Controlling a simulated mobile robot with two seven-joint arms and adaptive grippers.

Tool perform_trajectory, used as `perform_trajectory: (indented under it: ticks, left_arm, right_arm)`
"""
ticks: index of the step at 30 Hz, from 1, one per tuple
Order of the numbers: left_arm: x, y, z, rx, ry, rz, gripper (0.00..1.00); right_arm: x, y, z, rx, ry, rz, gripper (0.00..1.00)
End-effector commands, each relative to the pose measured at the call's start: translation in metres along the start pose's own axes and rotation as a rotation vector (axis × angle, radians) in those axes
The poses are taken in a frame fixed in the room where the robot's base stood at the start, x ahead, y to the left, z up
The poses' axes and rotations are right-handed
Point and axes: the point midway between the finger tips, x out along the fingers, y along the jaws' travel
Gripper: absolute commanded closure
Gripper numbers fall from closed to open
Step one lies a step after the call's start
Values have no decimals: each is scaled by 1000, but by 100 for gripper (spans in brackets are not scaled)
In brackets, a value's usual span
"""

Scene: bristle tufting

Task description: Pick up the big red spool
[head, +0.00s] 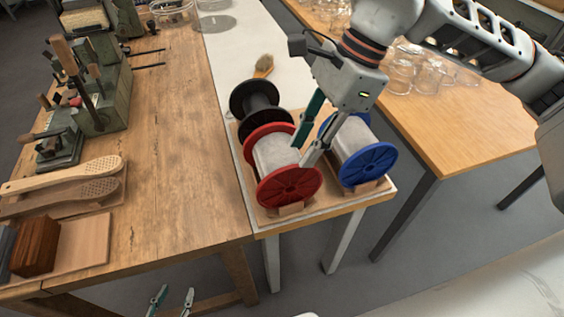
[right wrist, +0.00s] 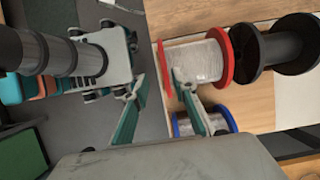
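The big red spool (head: 275,155) has red end discs and a pale wound body. It lies on its side in a wooden cradle, between a black spool (head: 255,105) and a blue spool (head: 360,150). In the right wrist view the red spool (right wrist: 200,62) shows beyond one finger, which overlaps its pale body. Whether a finger touches the spool, I cannot tell. My left gripper (head: 172,296) is open and empty at the bottom edge.
A workbench (head: 170,130) stands left, with wooden brush handles (head: 65,178), a dark brown block (head: 36,256) and a green machine (head: 100,95). A brush (head: 264,65) lies behind the spools. Glass jars (head: 410,70) stand on the right table. The workbench's middle is clear.

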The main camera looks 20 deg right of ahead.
Motion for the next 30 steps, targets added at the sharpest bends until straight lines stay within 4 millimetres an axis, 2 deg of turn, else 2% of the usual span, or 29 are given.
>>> perform_trajectory:
  ticks: [12,21,23,24,25,30]
  left_arm:
    - [-1,0,-1,-1,1,0,60]
    - [0,0,-2,-2,2,0,60]
    - [0,0,-2,-1,2,0,60]
    - [0,0,-2,-1,2,0,60]
    - [0,0,-2,-1,3,0,60]
    - [0,0,-2,-1,3,0,60]
  right_arm:
    - [51,-7,-1,0,-2,3,73]
    - [55,-8,-1,0,-2,0,73]
    - [55,-8,-1,0,-3,0,86]
    - [55,-8,-1,0,-3,0,96]
    - [55,-8,-1,0,-2,0,100]
    - [54,-9,0,-2,-5,-4,100]
